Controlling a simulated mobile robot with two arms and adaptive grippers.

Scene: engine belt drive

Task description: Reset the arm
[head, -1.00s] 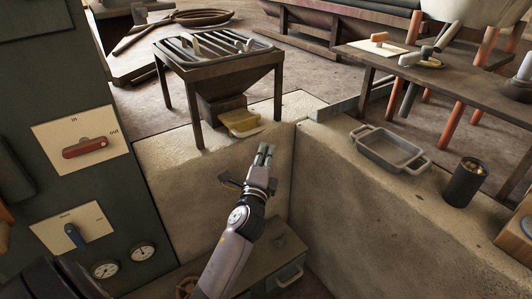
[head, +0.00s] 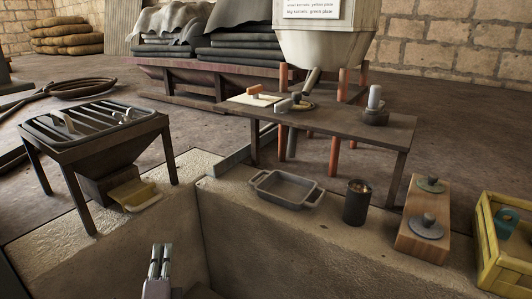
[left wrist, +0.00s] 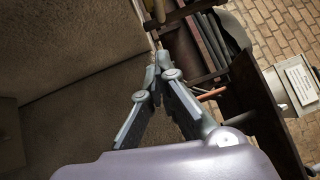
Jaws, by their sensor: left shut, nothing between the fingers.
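My left gripper (head: 160,262) shows at the bottom of the head view, low over the pit between the stone ledges. Its fingers are together and nothing is held. In the left wrist view the same gripper (left wrist: 153,78) has its fingertips meeting, with no object between them. It touches nothing that I can see. My right gripper is not in the head view.
A slatted hopper table (head: 95,125) stands left with a yellow tray (head: 135,194) below. On the right ledge are a grey pan (head: 285,190), a dark cup (head: 357,203), a wooden block with knobs (head: 424,222) and a yellow crate (head: 490,255). A dark bench (head: 345,122) stands behind.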

